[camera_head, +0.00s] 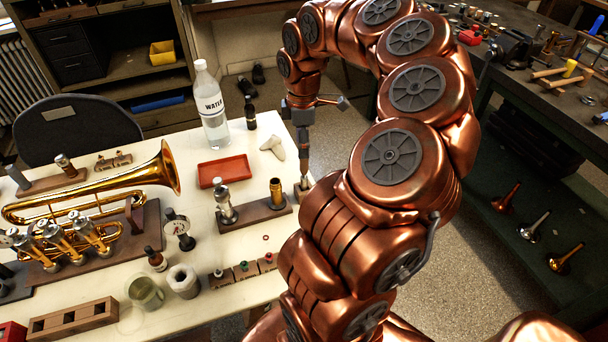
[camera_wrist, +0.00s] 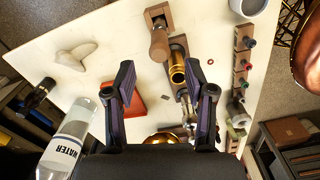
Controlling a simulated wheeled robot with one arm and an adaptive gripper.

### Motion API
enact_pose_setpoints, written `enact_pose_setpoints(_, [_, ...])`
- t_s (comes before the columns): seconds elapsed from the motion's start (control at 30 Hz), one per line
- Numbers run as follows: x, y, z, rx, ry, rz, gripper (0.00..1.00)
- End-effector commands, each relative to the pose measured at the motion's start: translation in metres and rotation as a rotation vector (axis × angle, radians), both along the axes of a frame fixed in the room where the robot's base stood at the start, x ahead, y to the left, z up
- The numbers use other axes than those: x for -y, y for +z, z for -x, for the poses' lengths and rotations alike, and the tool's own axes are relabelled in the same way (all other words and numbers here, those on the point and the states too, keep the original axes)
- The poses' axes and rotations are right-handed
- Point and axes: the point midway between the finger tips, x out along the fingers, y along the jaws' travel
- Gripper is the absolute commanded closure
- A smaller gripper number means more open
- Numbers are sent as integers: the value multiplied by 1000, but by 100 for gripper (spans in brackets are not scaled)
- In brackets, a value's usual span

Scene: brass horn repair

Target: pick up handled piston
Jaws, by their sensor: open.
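The likely handled piston (camera_wrist: 158,45) shows in the wrist view as a brown, rounded handle leaning out of a small wooden holder (camera_wrist: 158,14) near the table edge. In the wrist view the handle lies beyond the fingertips, toward the top. In the head view my gripper (camera_head: 304,145) hangs over the holder. Whether it touches the handle cannot be told.
A wooden rack (camera_head: 253,214) holds a silver piston (camera_head: 225,205) and a brass cylinder (camera_head: 276,192), left of the holder. A red tray (camera_head: 223,171), a water bottle (camera_head: 210,108) and a white cloth-like piece (camera_head: 273,147) stand nearby. A brass horn (camera_head: 100,190) lies further left.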

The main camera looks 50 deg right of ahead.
Motion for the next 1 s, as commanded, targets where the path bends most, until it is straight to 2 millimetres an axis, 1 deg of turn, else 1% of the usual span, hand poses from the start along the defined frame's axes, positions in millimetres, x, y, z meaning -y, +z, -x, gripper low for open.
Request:
enact_pose_setpoints(0.27, [-1,-23,2,-4,2,-3,46])
enact_pose_setpoints(0.5, [3,-52,4,-4,0,-4,46])
enact_pose_setpoints(0.6, [2,-62,3,-1,1,-2,46])
enact_pose_setpoints(0.73, [2,-69,3,-1,1,-2,46])
enact_pose_setpoints(0.97, [3,-70,3,0,1,-1,46])
enact_pose_setpoints(1.0, [3,-70,3,0,1,-1,49])
